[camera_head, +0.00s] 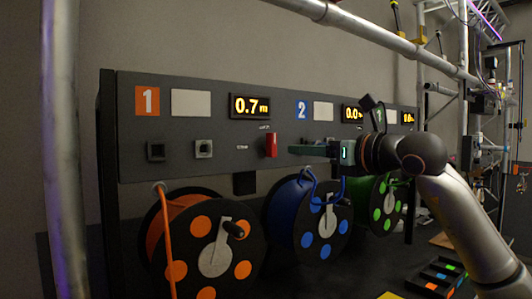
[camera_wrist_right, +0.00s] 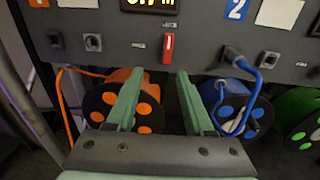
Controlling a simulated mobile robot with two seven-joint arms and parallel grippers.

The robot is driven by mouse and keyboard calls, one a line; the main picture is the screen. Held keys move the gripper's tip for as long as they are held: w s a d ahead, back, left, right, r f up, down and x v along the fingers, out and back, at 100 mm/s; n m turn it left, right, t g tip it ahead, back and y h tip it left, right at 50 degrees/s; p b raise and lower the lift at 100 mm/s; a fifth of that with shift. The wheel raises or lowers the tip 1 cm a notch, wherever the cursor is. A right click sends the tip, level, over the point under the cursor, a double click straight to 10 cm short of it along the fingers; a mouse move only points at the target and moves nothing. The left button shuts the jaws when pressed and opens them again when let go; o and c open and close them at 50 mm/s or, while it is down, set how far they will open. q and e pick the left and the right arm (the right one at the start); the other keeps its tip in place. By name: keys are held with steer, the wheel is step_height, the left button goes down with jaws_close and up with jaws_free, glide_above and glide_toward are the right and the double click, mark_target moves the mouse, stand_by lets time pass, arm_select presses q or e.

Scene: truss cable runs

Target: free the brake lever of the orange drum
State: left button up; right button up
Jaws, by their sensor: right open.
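The orange drum (camera_head: 184,235) hangs below the panel at the left, with a crank handle on its black face; it also shows in the wrist view (camera_wrist_right: 125,100). The red lever (camera_head: 271,145) stands upright on the panel, right of the drum's section; in the wrist view the red lever (camera_wrist_right: 168,45) bears a "1". Small labels beside it are too small to read. My right gripper (camera_head: 292,149) is open and empty, with its green fingers close to the lever in the head view. In the wrist view my right gripper (camera_wrist_right: 159,73) points at the panel, the lever beyond its tips. My left gripper is not in view.
A blue drum (camera_head: 305,228) and a green drum (camera_head: 385,205) hang to the right. A blue cable (camera_wrist_right: 245,64) plugs into the panel. The orange display (camera_head: 249,106) reads 0.7 m. A metal pole (camera_head: 62,150) stands at the left, truss bars (camera_head: 370,38) above.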

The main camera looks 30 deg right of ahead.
mark_target(275, 143)
steer(key=shift+h, duration=0.3)
steer(key=w+p, duration=0.1)
steer(key=w, duration=0.2)
steer(key=w+p, duration=0.1)
steer(key=w, duration=0.3)
steer(key=w+r+p, duration=0.1)
steer(key=w, duration=0.2)
steer(key=shift+w, duration=0.65)
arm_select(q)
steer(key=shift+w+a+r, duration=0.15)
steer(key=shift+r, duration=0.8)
arm_select(e)
steer(key=shift+w, duration=0.3)
steer(key=shift+c, duration=0.4)
steer(key=c, duration=0.7)
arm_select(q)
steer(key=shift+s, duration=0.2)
arm_select(e)
jaws_close()
